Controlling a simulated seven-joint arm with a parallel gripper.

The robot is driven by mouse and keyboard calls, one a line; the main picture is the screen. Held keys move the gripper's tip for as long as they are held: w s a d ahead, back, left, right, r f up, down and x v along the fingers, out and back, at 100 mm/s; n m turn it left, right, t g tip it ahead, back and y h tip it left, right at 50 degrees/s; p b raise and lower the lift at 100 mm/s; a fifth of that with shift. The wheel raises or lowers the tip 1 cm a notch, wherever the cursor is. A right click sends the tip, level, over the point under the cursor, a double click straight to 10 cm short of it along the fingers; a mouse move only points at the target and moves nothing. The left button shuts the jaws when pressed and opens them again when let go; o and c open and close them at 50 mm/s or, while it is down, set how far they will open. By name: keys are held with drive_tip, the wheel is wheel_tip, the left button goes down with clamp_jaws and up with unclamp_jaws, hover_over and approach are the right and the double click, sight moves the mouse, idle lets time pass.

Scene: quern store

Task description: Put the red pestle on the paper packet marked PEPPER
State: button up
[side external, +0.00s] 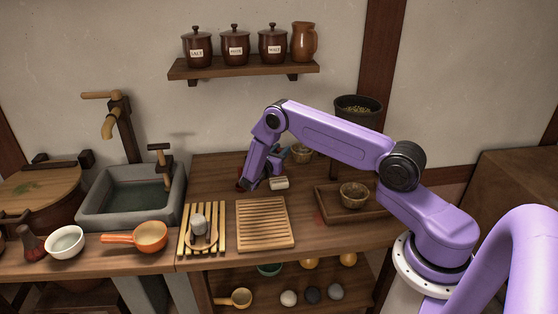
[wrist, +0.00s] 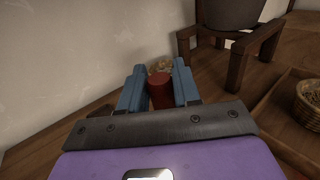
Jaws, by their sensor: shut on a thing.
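The red pestle (wrist: 160,90) stands between the two blue fingers of my gripper (wrist: 159,78) in the wrist view, and the fingers are shut on it. In the side view my gripper (side external: 250,182) is over the back part of the wooden counter, and only a little red shows beside it. A small cream-coloured thing (side external: 279,183) lies just right of my gripper. It may be the paper packet, but I can read no marking on it. It does not show clearly in the wrist view.
A small basket (side external: 301,153) stands behind my gripper. A slatted board (side external: 264,223) lies in front. A tray (side external: 325,205) with a bowl (side external: 353,195) is at right, near a dark hopper (side external: 358,110) on a stand. A stone sink (side external: 130,197) is at left.

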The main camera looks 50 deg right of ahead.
drive_tip(key=shift+w+d+f, duration=0.15)
drive_tip(key=shift+w+f, duration=0.15)
drive_tip(key=shift+f, duration=1.7)
drive_tip(key=shift+f, duration=0.1)
drive_tip(key=o, duration=1)
drive_tip(key=shift+o, duration=0.2)
